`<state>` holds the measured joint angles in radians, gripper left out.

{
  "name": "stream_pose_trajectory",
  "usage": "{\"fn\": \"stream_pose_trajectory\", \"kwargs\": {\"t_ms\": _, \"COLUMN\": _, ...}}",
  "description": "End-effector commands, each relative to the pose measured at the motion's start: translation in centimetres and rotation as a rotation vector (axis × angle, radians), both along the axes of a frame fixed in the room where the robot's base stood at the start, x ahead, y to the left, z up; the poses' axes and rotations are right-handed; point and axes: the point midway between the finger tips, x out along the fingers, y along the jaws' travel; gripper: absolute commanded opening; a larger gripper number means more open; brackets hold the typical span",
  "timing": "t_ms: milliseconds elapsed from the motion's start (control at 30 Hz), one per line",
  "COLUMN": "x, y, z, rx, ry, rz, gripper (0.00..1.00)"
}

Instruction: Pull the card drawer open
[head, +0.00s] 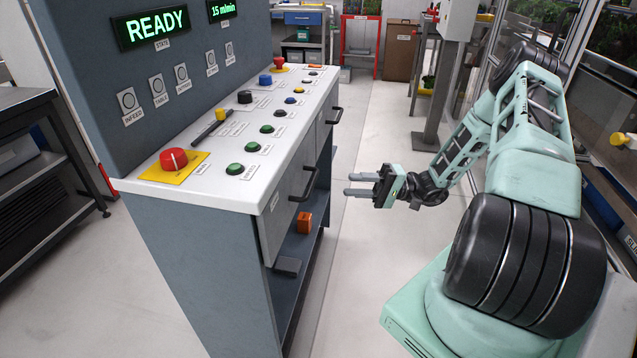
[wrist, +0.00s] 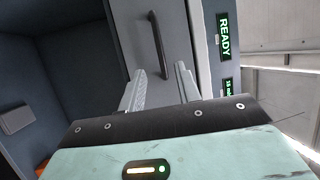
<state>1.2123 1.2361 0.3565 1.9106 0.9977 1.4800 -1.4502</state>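The console has a grey drawer front (head: 284,222) under its near end, with a dark bar handle (head: 304,186). The drawer looks shut. A small label sits on its upper edge, too small to read. A second dark handle (head: 334,116) is farther along the same side. My gripper (head: 349,184) is to the right of the near handle, apart from it, with its fingers pointing at the console. In the wrist view the fingers (wrist: 160,88) are open and empty, and a dark handle (wrist: 158,44) on a grey front (wrist: 172,22) shows ahead, between their lines.
The console top (head: 245,190) carries a red knob (head: 173,160) and several buttons. An open shelf below the drawer holds an orange block (head: 304,222) and a grey box (head: 287,266). The floor (head: 365,130) beside the console is clear.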

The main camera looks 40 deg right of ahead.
Motion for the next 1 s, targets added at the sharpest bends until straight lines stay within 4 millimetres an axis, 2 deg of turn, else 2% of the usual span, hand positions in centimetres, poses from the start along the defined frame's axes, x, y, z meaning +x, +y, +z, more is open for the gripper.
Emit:
{"fn": "stream_pose_trajectory", "kwargs": {"t_ms": 200, "x": 2.2, "y": 4.1, "z": 0.9, "rx": 0.001, "ry": 0.001, "rz": 0.005, "gripper": 0.33}}
{"fn": "stream_pose_trajectory", "kwargs": {"t_ms": 400, "x": 3.8, "y": 6.9, "z": 1.5, "rx": 0.001, "ry": 0.0, "rz": 0.003, "gripper": 0.33}}
{"fn": "stream_pose_trajectory", "kwargs": {"t_ms": 600, "x": 4.5, "y": 8.2, "z": 1.7, "rx": -0.001, "ry": 0.0, "rz": 0.001, "gripper": 0.33}}
{"fn": "stream_pose_trajectory", "kwargs": {"t_ms": 900, "x": 4.6, "y": 8.4, "z": 1.8, "rx": -0.001, "ry": 0.0, "rz": 0.001, "gripper": 0.33}}
{"fn": "stream_pose_trajectory", "kwargs": {"t_ms": 933, "x": 4.6, "y": 8.4, "z": 1.8, "rx": -0.001, "ry": 0.0, "rz": 0.001, "gripper": 0.3}}
{"fn": "stream_pose_trajectory", "kwargs": {"t_ms": 1000, "x": 4.6, "y": 8.4, "z": 1.7, "rx": -0.001, "ry": 0.0, "rz": 0.001, "gripper": 0.11}}
